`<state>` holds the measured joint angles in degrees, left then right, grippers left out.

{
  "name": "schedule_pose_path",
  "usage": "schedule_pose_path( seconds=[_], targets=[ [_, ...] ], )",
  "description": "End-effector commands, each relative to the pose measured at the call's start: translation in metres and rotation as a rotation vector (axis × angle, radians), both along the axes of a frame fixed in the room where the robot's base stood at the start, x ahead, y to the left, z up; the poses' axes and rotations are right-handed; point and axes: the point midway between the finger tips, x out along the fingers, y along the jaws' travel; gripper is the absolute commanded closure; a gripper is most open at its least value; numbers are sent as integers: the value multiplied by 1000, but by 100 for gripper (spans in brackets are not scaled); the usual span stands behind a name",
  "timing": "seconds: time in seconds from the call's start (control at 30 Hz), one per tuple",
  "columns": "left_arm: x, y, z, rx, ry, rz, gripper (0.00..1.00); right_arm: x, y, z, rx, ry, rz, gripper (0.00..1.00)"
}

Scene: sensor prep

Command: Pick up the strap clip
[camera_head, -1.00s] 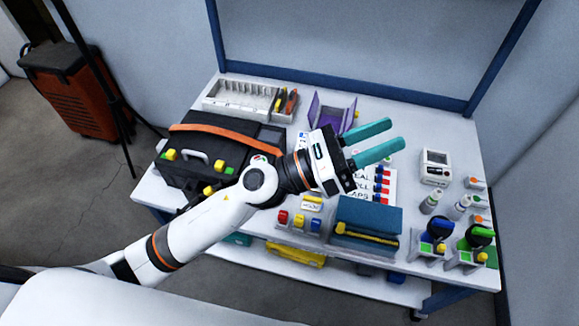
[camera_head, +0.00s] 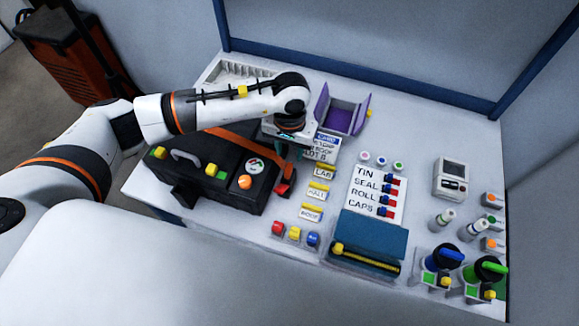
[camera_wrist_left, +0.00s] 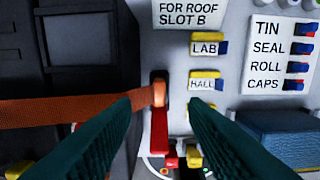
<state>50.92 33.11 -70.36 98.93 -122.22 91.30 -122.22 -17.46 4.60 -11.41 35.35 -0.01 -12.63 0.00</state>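The strap clip (camera_head: 285,188) is a small red piece at the end of the orange strap (camera_head: 245,148), at the right edge of the black case. In the left wrist view, the red clip (camera_wrist_left: 159,132) hangs below the orange strap end, near the picture's middle. My left gripper (camera_head: 287,150) points down above that edge, and its own wrist partly hides it in the head view. In the left wrist view, its two teal fingers (camera_wrist_left: 161,105) are apart, one on each side of the clip, with nothing held. My right gripper is not in view.
The black case (camera_head: 225,190) has knobs and a handle. Right of it are LAB, HALL and ROOF labels (camera_head: 318,190), coloured buttons (camera_head: 295,234), a purple open box (camera_head: 342,112), a TIN/SEAL/ROLL/CAPS board (camera_head: 365,195) and a blue case (camera_head: 372,235).

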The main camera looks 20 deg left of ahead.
Motion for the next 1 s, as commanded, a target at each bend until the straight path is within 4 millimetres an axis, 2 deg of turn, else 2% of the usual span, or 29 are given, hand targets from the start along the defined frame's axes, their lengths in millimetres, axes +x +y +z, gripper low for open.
schedule_pose_path(
  seconds=[0.07,0.17,0.33,0.43,0.6,0.9,0.93,1.0],
  targets=[
    [-1,0,-13,-1,4,1,60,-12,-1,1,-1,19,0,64],
    [-1,0,-23,-2,2,1,60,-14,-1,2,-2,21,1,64],
    [-2,0,-35,-3,2,0,60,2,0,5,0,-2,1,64],
    [-6,1,-50,-3,5,2,60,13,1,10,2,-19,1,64],
    [-6,1,-73,-4,2,3,60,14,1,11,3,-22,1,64],
    [-6,2,-80,-4,-1,1,60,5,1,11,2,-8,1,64],
    [-6,2,-80,-4,-1,1,62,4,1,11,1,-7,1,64],
    [-6,2,-80,-4,-1,1,73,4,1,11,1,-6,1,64]
  ],
)
